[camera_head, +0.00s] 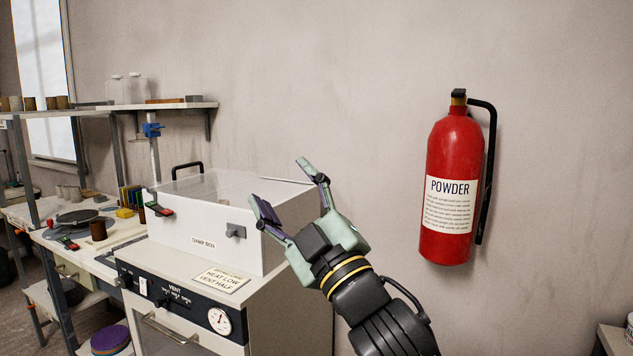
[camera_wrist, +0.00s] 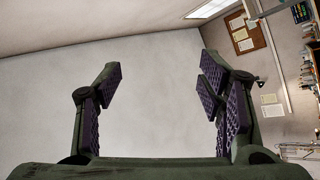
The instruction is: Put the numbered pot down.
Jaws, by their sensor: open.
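My gripper (camera_head: 281,184) is open and empty, raised in front of the white damp box at its right end. In the wrist view my gripper (camera_wrist: 160,78) has its fingers spread wide, with only bare wall and ceiling between them. No number is readable on any pot, so I cannot tell which is the numbered one. A brown pot (camera_head: 98,230) stands on the bench at left, well away from my gripper. Small pots (camera_head: 67,192) stand farther back, and several more (camera_head: 30,103) line the upper shelf.
The damp box (camera_head: 205,228) with a clear lid stands on a white cabinet (camera_head: 180,270) with a vent panel and dial. A red fire extinguisher (camera_head: 452,185) hangs on the wall to the right. A wall shelf (camera_head: 170,106) is behind. Open air lies between gripper and extinguisher.

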